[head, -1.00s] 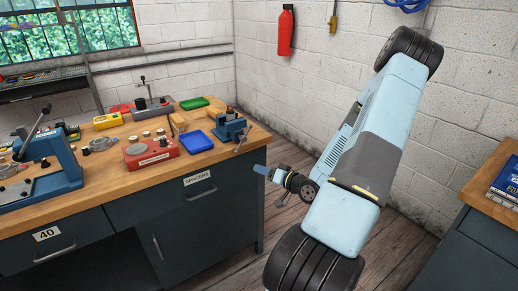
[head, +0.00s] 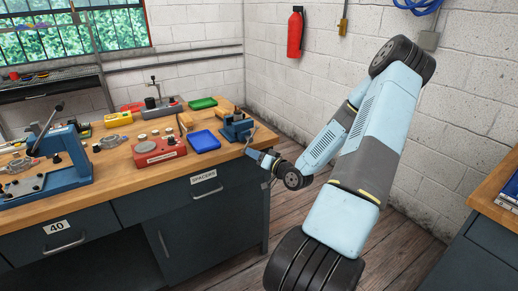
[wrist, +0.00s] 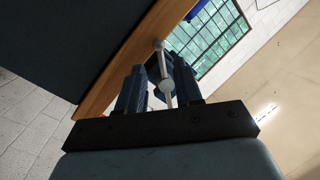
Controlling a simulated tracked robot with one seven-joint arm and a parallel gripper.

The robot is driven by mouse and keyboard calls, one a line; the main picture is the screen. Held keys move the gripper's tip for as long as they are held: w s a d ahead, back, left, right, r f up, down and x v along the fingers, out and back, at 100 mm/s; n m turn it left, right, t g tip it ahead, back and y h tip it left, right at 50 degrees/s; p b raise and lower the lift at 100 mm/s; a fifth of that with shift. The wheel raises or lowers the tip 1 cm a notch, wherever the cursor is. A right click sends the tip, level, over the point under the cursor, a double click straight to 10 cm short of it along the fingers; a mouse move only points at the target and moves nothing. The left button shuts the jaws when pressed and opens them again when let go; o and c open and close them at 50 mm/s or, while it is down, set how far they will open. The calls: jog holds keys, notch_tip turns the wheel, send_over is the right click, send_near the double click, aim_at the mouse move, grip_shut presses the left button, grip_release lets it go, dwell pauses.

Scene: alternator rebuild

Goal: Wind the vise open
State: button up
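The small blue vise (head: 235,129) is at the right corner of the wooden bench, with its handle at the bench edge. In the wrist view the handle (wrist: 163,64) is a thin pale bar with round knobs at its ends. My gripper (head: 256,155) is just off the bench corner, close to the handle. In the wrist view my two dark fingers (wrist: 160,88) are apart, one on each side of the bar. I see gaps beside the bar and no clear contact. The vise jaws are too small to judge their opening.
The bench top edge (head: 222,161) and drawers lie just left of my gripper. A blue tray (head: 204,141), a red spacer block (head: 158,152) and a blue press (head: 55,158) stand on the bench. Open floor lies right of the bench.

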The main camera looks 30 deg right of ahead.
jog(key=shift+x, duration=1.9)
grip_shut()
